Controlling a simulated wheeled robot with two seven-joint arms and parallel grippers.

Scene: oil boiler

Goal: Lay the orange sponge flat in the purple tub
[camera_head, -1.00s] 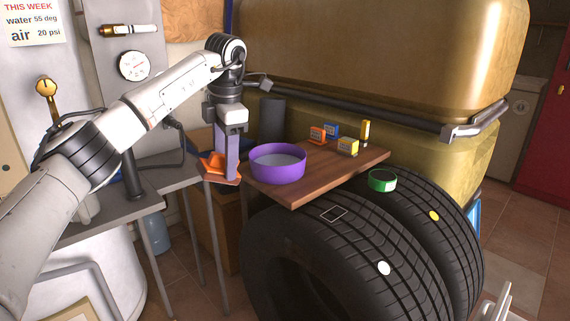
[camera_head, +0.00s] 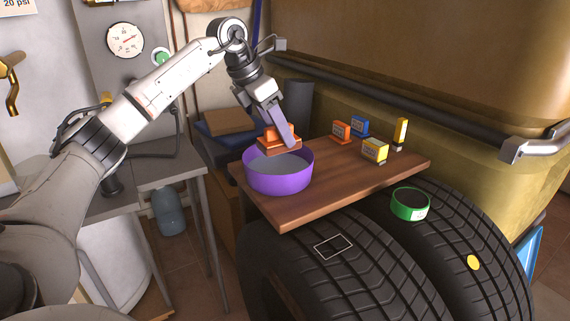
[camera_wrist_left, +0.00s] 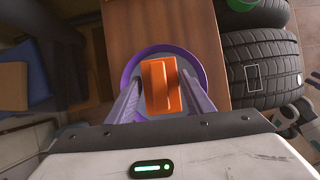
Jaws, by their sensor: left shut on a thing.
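The purple tub (camera_head: 279,181) stands on the left part of the wooden board, open at the top. My left gripper (camera_head: 287,141) is shut on the orange sponge (camera_head: 272,137) and holds it above the back of the tub's opening, tilted a little. In the left wrist view the sponge (camera_wrist_left: 160,86) sits between the two fingers of my gripper (camera_wrist_left: 161,88), with the tub's rim (camera_wrist_left: 203,68) showing around it. Part of the tub's floor is hidden there by the sponge. My right gripper is not in view.
A green ring-shaped thing (camera_head: 410,204) rests on the large tyres (camera_head: 365,262). A dark cylinder (camera_head: 299,103) stands behind the tub.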

